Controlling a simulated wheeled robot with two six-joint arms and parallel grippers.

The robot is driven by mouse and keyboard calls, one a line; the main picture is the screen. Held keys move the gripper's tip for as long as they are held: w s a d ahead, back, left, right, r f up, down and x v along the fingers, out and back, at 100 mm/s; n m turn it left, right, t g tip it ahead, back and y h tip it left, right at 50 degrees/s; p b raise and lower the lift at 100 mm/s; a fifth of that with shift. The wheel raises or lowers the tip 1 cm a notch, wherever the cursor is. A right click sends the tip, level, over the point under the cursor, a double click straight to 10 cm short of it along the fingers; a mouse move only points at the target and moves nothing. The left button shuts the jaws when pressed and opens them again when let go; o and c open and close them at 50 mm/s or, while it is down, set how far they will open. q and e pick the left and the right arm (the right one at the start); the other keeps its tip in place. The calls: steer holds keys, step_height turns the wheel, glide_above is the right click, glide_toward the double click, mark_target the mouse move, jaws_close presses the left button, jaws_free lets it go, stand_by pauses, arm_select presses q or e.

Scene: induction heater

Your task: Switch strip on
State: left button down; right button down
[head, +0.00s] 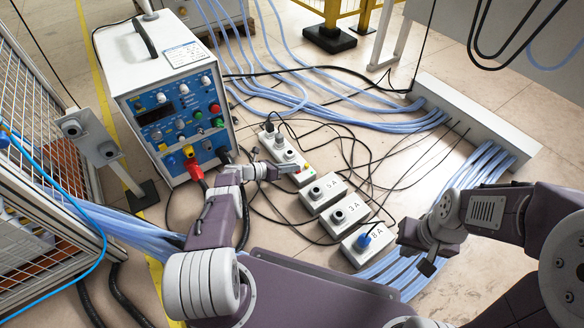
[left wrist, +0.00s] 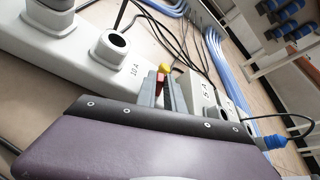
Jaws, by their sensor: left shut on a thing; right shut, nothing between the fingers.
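The white power strip (head: 272,145) lies on the floor in the middle of the head view, with round sockets and a black plug at its far end. A small red and yellow switch part (head: 306,168) sits at its near end. My left gripper (head: 292,169) is at that end, shut on the red part. In the left wrist view the strip (left wrist: 60,52) carries a "10 A" label, and the red and yellow part (left wrist: 163,70) shows at the fingertips; the fingers partly hide it. My right gripper (head: 428,266) is shut and empty, right of the socket boxes.
Socket boxes (head: 309,203) stand in a row nearer me; the nearest holds a blue plug (head: 363,240). The heater unit (head: 165,90) with knobs stands at the left, beside a wire cage (head: 45,130). Black cables and blue hoses (head: 380,123) cross the floor towards a white duct (head: 480,130).

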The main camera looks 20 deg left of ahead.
arm_select(q)
steer(key=c, duration=1.7)
jaws_free()
steer(key=p+v, duration=0.4)
steer(key=v, duration=0.5)
steer(key=shift+p, duration=0.35)
